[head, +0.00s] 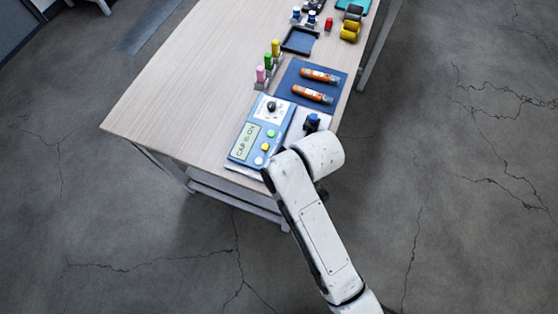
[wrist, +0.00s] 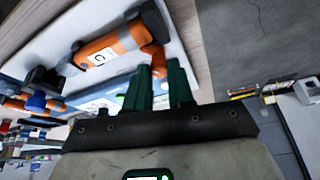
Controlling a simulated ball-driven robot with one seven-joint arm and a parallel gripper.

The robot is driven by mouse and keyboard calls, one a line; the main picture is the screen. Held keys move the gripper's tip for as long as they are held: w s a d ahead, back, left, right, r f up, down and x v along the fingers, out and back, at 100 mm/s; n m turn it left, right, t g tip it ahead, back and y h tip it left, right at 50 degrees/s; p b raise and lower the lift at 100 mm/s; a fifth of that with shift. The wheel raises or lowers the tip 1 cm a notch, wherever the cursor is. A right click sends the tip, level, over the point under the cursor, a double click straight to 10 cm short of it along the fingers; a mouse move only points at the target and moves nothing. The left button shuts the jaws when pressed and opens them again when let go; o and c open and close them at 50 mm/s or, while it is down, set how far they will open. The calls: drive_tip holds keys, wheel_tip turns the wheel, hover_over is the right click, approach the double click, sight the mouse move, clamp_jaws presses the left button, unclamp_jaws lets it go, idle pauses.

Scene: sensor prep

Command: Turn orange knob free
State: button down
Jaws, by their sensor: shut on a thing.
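In the wrist view an orange cylindrical body (wrist: 112,45) with a white label marked C and a dark end piece lies on a white base. A short orange knob (wrist: 156,58) juts from it towards my gripper (wrist: 161,88). The two dark green fingers stand either side of a narrow gap, shut on the orange knob, whose gripped part is mostly hidden. In the head view my white arm covers the gripper and this orange body. A blue-topped black fitting (head: 312,122) shows just beyond the arm.
The wooden table (head: 180,90) holds a blue panel (head: 240,152) with coloured buttons, and a blue mat (head: 292,72) with two orange cylinders (head: 320,75) (head: 312,94). Coloured pegs (head: 268,62) and a dark tray (head: 300,41) stand further back. The table's left part is clear.

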drive_tip(key=n+p, duration=0.1)
drive_tip(key=n, duration=0.1)
drive_tip(key=n+g+p, duration=0.1)
drive_tip(key=n+g+y+p, duration=0.1)
drive_tip(key=n, duration=0.1)
drive_tip(key=shift+w+d+r+n, duration=0.1)
drive_tip(key=shift+w+r+n, duration=0.1)
drive_tip(key=shift+w+n, duration=0.15)
drive_tip(key=n+g+p, duration=0.1)
drive_tip(key=n, duration=0.2)
drive_tip(key=shift+w+f, duration=0.1)
drive_tip(key=shift+w, duration=0.05)
drive_tip(key=shift+n+g, duration=0.7)
drive_tip(key=shift+n, duration=0.95)
drive_tip(key=c, duration=1)
unclamp_jaws()
drive_tip(key=shift+h, duration=0.3)
